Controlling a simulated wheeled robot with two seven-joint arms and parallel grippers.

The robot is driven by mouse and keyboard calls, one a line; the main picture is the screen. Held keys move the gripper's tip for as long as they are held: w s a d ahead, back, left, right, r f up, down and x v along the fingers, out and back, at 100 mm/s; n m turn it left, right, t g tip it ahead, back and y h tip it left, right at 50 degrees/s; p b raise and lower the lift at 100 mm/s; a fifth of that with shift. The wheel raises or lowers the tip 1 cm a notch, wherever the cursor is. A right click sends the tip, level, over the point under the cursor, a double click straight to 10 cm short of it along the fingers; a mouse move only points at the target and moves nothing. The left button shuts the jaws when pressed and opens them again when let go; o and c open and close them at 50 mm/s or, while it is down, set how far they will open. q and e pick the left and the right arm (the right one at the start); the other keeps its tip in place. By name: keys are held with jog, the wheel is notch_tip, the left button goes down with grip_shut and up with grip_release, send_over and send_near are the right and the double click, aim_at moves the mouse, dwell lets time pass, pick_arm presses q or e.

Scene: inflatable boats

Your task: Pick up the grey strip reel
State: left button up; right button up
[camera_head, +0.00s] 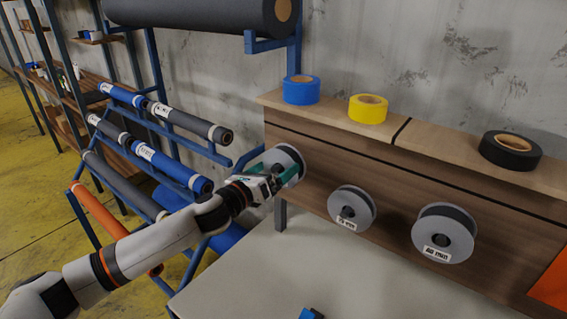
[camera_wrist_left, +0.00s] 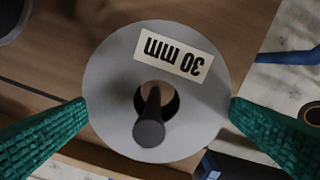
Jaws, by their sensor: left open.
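A grey strip reel (camera_head: 288,156) hangs on a peg at the left end of the wooden board; it also fills the middle of the left wrist view (camera_wrist_left: 110,78), with a "30 mm" label that reads upside down and a dark peg (camera_wrist_left: 150,128) through its hole. My left gripper (camera_head: 279,180) is open in front of this reel. Its green fingers stand at the reel's two sides, close to the rim; whether they touch it I cannot tell. Two more grey reels hang to the right, the middle one (camera_head: 336,207) and the right one (camera_head: 458,232). My right gripper is not in view.
Blue (camera_head: 301,91), yellow (camera_head: 368,110) and black (camera_head: 510,153) tape rolls lie on the ledge above. A blue rack (camera_head: 165,150) with rolled material stands left, near my left arm. The pale table (camera_head: 320,265) below is mostly clear, with a small blue item (camera_head: 311,314) at its front.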

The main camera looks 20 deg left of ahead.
aim_at(283, 161)
pick_arm(q)
jog(key=p+x, duration=0.1)
jog(key=x, duration=0.2)
jog(key=shift+w+d+r, duration=0.2)
jog(key=shift+w, duration=0.1)
jog(key=shift+w+d+f, duration=0.1)
jog(key=shift+w, duration=0.15)
jog(key=shift+s, duration=0.1)
jog(key=shift+c, duration=0.3)
jog(key=c, duration=0.9)
jog(key=shift+c, duration=0.2)
